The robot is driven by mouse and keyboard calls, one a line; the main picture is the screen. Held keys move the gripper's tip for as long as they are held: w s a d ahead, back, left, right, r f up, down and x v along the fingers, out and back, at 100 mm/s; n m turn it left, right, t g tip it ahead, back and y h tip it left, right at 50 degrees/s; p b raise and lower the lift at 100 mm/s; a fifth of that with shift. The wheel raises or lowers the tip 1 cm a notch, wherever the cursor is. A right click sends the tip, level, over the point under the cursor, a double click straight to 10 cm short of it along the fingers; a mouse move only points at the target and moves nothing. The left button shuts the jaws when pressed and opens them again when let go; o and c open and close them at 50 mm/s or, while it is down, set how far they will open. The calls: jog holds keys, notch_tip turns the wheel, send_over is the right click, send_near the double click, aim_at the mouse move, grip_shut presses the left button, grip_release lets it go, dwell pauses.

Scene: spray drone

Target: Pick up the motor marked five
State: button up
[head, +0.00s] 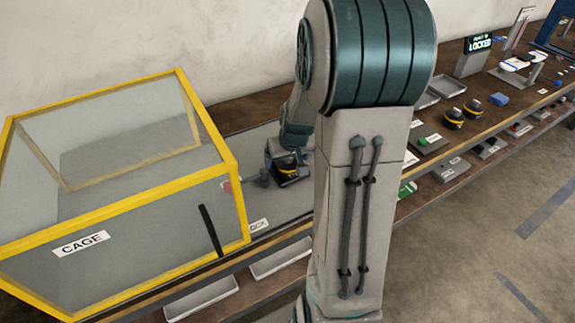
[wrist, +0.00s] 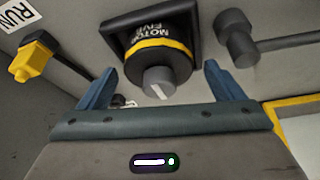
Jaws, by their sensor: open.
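The motor marked five (wrist: 160,50) is a black cylinder with a yellow band, a grey top with a light mark, and white lettering that reads "MOTOR FIVE" upside down in the wrist view. It sits at a dark square mount (wrist: 113,20). My gripper (wrist: 160,70) is open, its two blue fingers apart on either side of the motor's near end; I see no contact. In the head view, the motor (head: 288,174) is partly hidden beneath my gripper (head: 296,146).
A yellow-framed clear cage (head: 85,244) stands at left. A grey knobbed part (wrist: 237,38) is close right of the motor in the wrist view, and a yellow-black connector (wrist: 32,58) lies left. Black-and-yellow motors (head: 453,118) stand farther along the bench.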

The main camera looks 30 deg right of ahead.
jog(key=shift+w+r, duration=0.1)
jog(key=c, duration=1.5)
